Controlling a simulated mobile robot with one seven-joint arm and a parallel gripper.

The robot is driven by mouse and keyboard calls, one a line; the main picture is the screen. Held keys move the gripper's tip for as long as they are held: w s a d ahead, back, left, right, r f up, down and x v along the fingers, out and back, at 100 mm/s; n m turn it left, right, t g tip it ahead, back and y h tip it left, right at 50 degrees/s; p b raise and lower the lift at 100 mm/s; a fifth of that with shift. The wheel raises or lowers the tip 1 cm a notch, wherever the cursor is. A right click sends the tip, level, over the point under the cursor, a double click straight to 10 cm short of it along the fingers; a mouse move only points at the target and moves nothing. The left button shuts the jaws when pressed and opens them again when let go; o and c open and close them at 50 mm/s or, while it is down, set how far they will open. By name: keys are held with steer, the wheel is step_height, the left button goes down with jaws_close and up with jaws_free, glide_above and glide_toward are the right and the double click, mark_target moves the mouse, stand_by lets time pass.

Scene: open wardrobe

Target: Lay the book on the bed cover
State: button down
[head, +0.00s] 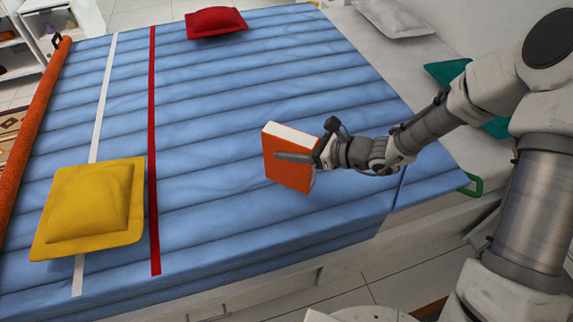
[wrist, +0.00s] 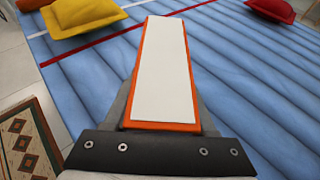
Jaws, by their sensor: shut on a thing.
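An orange book (head: 288,162) with white pages stands upright in my gripper (head: 300,158), over the right part of the blue quilted bed cover (head: 225,110). My gripper is shut on the book, with a finger lying across its orange face. In the wrist view the book (wrist: 163,70) shows its white page edge between the two fingers, with the bed cover (wrist: 240,60) beneath and beyond it. I cannot tell whether the book's lower edge touches the cover.
A yellow cushion (head: 90,208) lies at the left of the bed and a red cushion (head: 216,22) at the back. White and red (head: 152,120) stripes run across the cover's left part. Pale and teal cushions (head: 447,72) lie at the right. The cover's middle is clear.

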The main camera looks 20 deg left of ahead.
steer(key=f, duration=0.1)
steer(key=f+b, duration=0.1)
steer(key=f, duration=0.1)
steer(key=f+b, duration=0.1)
steer(key=shift+s+a+f, duration=0.25)
steer(key=shift+a+f, duration=0.05)
steer(key=shift+a, duration=0.05)
steer(key=shift+r, duration=0.1)
steer(key=c, duration=0.7)
jaws_free()
steer(key=shift+f, duration=0.2)
steer(key=o, duration=0.5)
steer(key=shift+r, duration=0.2)
